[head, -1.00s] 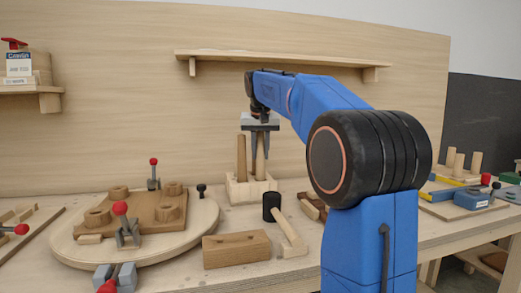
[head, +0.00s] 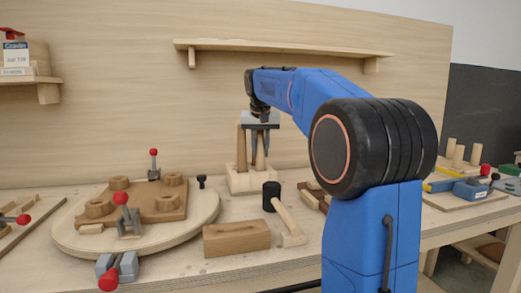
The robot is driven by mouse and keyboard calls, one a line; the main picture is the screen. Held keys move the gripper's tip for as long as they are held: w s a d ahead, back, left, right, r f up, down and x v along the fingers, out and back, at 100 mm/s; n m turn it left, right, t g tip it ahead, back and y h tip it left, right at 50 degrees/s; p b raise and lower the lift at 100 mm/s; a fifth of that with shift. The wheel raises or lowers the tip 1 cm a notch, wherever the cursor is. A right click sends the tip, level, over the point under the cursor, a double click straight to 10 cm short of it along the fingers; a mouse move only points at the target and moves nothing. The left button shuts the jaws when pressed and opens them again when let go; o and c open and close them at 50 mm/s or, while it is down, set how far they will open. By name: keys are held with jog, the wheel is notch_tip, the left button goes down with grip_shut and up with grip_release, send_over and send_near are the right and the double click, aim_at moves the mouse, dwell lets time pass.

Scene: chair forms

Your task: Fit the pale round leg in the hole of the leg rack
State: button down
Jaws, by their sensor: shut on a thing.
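The leg rack (head: 243,183) is a pale wooden block standing at the back of the bench, below the wall shelf. My gripper (head: 260,148) points down above it, shut on the pale round leg (head: 260,161). The leg is close to upright, and its lower end is at the rack's top. I cannot tell whether that end is inside the hole or just over it. Another round leg (head: 241,150) stands upright in the rack, close on the left of my gripper. The fingers hide much of the held leg, and the hole does not show.
A black-headed mallet (head: 288,221) and a wooden block (head: 236,239) lie in front of the rack. A round board (head: 70,240) with a brown jig and red-knobbed clamps is at left. A shelf (head: 280,53) hangs above. More legs (head: 459,156) stand at far right.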

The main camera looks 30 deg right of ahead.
jog(key=shift+f, duration=0.1)
dwell(0.4)
jog(key=c, duration=1.4)
grip_release()
jog(key=v, duration=1.7)
jog(key=shift+s+a, duration=0.1)
